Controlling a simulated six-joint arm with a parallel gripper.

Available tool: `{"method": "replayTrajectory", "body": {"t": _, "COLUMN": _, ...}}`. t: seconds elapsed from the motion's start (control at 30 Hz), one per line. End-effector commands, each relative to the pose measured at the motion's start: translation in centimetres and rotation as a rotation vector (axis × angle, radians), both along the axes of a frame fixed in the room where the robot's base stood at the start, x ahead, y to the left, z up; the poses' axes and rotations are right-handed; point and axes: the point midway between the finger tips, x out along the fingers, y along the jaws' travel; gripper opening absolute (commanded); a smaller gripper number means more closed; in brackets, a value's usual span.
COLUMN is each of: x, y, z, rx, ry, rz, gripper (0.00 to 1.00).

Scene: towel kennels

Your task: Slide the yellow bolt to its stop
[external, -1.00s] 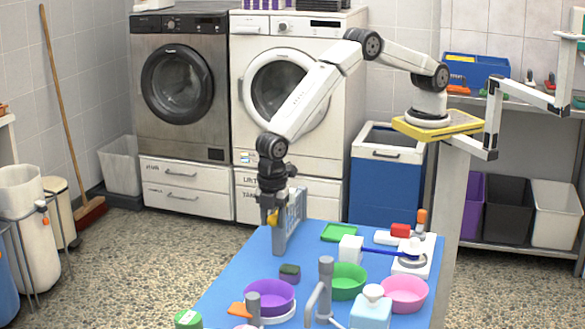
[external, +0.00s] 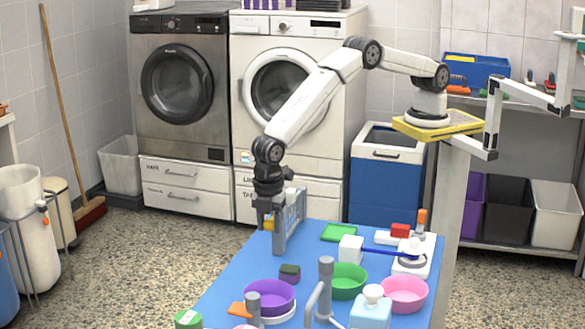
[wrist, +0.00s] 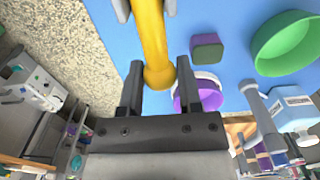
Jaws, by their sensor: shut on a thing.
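The yellow bolt (wrist: 152,32) runs up to the top edge of the wrist view and ends in a rounded end between my fingers. In the external view a small part of the bolt (external: 268,225) shows beside the small grey gate (external: 293,222) at the table's far left. My gripper (wrist: 159,66) is shut on the bolt, with one finger on each side of its end. In the external view my gripper (external: 269,222) points down, left of the gate, and covers most of the bolt. Grey bracket parts (wrist: 121,10) flank the bolt in the wrist view.
On the blue table (external: 222,290) stand a purple bowl (external: 268,296), a green bowl (external: 346,282), a pink bowl (external: 404,294) and a dark block with a purple side (external: 289,272). A grey tap (external: 325,285) rises at the front. Blue surface is free around the gate.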

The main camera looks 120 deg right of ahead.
Motion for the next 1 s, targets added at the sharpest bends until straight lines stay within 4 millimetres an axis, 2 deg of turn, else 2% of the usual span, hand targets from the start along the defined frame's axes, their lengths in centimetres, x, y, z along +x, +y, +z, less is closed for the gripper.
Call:
{"method": "replayTrajectory", "body": {"t": 0.83, "x": 0.78, "y": 0.93, "z": 0.07, "rx": 0.004, "ry": -0.005, "rz": 0.002, "gripper": 0.11}}
{"method": "replayTrajectory", "body": {"t": 0.87, "x": 0.78, "y": 0.93, "z": 0.08, "rx": 0.004, "ry": -0.005, "rz": 0.002, "gripper": 0.47}}
{"method": "replayTrajectory", "body": {"t": 1.0, "x": 0.75, "y": 0.88, "z": 0.06, "rx": 0.002, "ry": -0.004, "rz": 0.001, "gripper": 0.92}}
